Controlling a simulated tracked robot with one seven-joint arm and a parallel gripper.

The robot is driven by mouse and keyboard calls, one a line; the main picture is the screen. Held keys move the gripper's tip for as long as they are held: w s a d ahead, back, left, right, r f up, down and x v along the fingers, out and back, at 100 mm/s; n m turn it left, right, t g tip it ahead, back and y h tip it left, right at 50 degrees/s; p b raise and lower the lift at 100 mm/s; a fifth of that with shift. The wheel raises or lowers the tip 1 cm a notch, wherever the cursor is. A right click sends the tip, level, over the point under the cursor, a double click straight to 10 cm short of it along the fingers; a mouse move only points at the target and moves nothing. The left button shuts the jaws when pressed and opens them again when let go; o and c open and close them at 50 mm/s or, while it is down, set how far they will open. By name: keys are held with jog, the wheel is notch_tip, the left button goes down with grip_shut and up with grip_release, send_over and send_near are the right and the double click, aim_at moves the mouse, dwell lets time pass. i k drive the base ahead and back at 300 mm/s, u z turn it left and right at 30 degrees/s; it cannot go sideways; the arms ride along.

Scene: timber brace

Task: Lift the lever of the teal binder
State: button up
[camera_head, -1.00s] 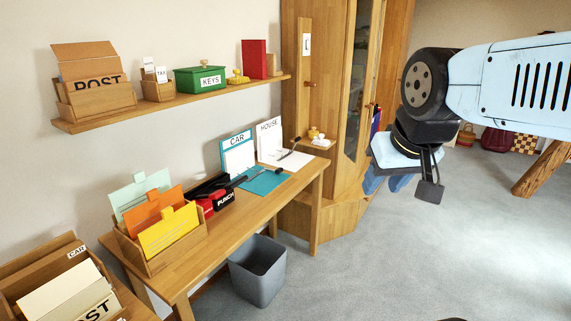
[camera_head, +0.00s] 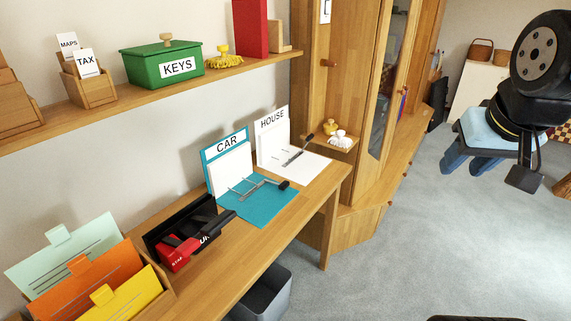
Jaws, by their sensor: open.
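The teal binder (camera_head: 267,208) lies open on the desk, its cover marked CAR (camera_head: 227,144) standing up at the back with white paper against it. Its metal lever (camera_head: 270,183) with a black knob lies low across the teal inside, pointing right. A white binder marked HOUSE (camera_head: 303,166) lies open just behind it with a similar lever. My gripper (camera_head: 493,160) hangs at the right over the floor, well away from the desk and binder.
A file box with coloured folders (camera_head: 85,275) is at the front left. A shelf (camera_head: 130,114) runs above the desk. A grey bin (camera_head: 265,295) stands below.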

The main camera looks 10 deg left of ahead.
aim_at(286, 184)
jog(key=u, duration=0.25)
jog(key=i, duration=0.7)
jog(key=u, duration=0.5)
jog(key=k, duration=0.85)
jog(key=u, duration=0.2)
jog(key=i, duration=0.85)
jog(key=z, duration=0.1)
